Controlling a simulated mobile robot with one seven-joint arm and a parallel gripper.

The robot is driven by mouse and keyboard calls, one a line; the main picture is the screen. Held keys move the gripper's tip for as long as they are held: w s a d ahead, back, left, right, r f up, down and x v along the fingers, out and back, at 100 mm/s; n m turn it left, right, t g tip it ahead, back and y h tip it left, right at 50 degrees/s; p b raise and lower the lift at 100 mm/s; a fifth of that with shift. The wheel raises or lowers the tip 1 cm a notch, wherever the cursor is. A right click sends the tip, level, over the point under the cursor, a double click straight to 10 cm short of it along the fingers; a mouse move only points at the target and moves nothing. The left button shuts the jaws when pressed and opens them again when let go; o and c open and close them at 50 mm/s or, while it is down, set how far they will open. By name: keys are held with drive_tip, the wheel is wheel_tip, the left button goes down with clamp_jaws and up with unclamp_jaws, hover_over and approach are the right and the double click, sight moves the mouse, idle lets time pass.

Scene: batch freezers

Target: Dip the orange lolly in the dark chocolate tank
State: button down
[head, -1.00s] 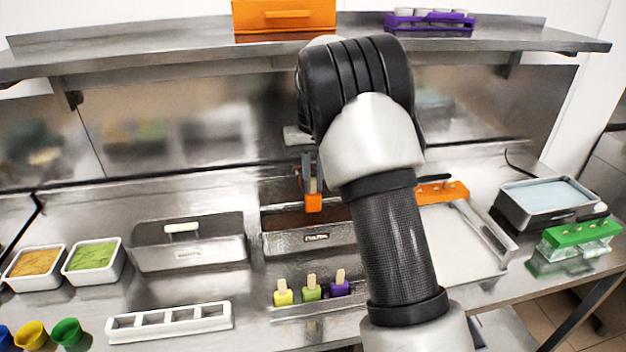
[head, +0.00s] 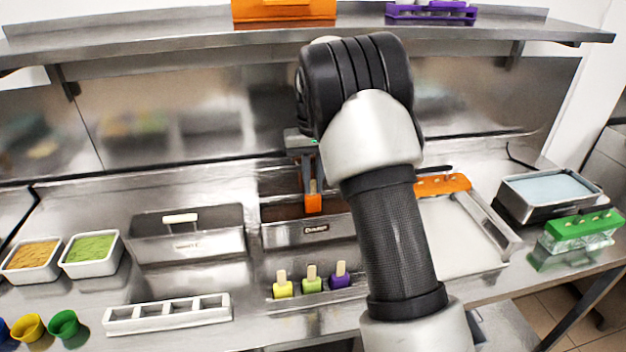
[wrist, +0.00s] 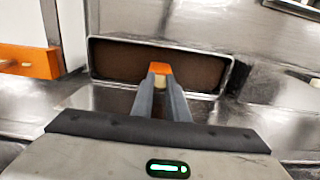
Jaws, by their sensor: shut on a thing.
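The orange lolly (head: 313,203) hangs upright with its orange block down and its pale stick up. My gripper (head: 313,183) is shut on the stick. The lolly is over the dark chocolate tank (head: 309,233), a metal tank with brown contents, and overlaps its opening in the head view. In the wrist view the orange lolly (wrist: 160,69) shows beyond the fingertips (wrist: 161,84), in front of the brown chocolate (wrist: 120,62). I cannot tell whether its lower end touches the chocolate. My arm hides the tank's right part in the head view.
A second metal tank with a pale handle (head: 187,234) stands to the left. Yellow, green and purple lollies (head: 311,284) stand in front. A white slotted holder (head: 168,313) and green tub (head: 92,250) are at left. An orange mould (head: 442,185) and white tray (head: 455,240) are at right.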

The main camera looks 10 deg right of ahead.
sight(313, 195)
drive_tip(key=shift+f+b, duration=1.1)
drive_tip(key=shift+f, duration=1.2)
drive_tip(key=shift+r, duration=0.1)
idle(0.4)
drive_tip(key=shift+r+p, duration=3.1)
drive_tip(key=shift+r, duration=0.75)
drive_tip(key=shift+r, duration=0.1)
drive_tip(key=shift+r+p, duration=0.45)
drive_tip(key=shift+r, duration=1.9)
